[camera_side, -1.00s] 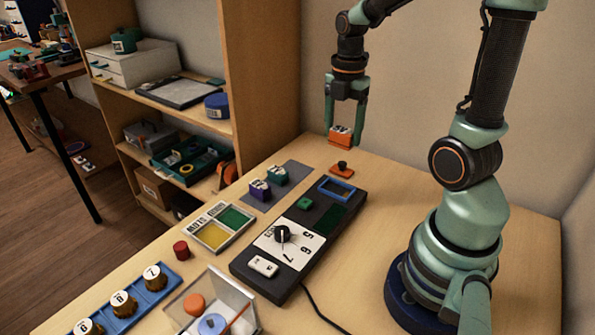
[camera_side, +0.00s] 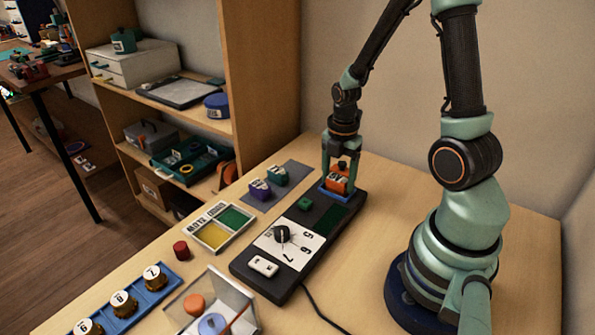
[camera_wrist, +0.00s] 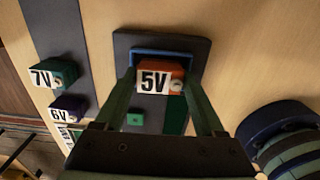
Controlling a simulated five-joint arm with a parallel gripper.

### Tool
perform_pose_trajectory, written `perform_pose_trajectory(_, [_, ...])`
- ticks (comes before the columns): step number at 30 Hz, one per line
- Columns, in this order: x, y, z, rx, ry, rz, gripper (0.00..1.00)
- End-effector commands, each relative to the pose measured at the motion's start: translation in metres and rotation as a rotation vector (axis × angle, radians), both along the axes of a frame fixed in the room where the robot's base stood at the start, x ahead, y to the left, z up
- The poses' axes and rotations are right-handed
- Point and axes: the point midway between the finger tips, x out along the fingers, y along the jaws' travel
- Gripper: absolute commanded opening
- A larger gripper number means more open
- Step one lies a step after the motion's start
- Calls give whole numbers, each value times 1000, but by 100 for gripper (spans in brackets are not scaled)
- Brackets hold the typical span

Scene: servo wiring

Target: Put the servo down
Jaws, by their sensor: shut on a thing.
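The orange servo (camera_side: 338,184), with a white label, is between the fingers of my gripper (camera_side: 340,180), which is shut on it. In the wrist view the servo (camera_wrist: 176,75) shows a 5V label, with a finger on each side. It is upright at the blue frame (camera_side: 325,192) at the far end of the black control box (camera_side: 260,279). The blue frame (camera_wrist: 160,53) shows behind the servo in the wrist view. The fingers and servo cover most of the frame. I cannot tell whether the servo rests inside it or hovers just above.
Purple 6V (camera_side: 260,189) and teal 7V (camera_side: 277,175) servos stand on a grey mat (camera_side: 294,170) left of the box. The box carries a green block (camera_side: 305,203), a black dial (camera_side: 281,234) and a white switch (camera_side: 263,266). A two-colour tray (camera_side: 220,244) lies nearby.

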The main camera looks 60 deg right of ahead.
Motion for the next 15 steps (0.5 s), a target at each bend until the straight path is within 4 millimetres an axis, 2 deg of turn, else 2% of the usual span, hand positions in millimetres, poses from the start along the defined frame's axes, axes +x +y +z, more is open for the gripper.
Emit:
perform_pose_trajectory(9, [0, 0, -3, 1, 1, 0, 15])
perform_pose_trajectory(10, [0, 0, -3, 0, 1, 0, 79])
perform_pose_trajectory(12, [0, 0, -3, 0, 0, 0, 100])
perform_pose_trajectory(15, [1, 0, -3, -1, -2, 1, 100])
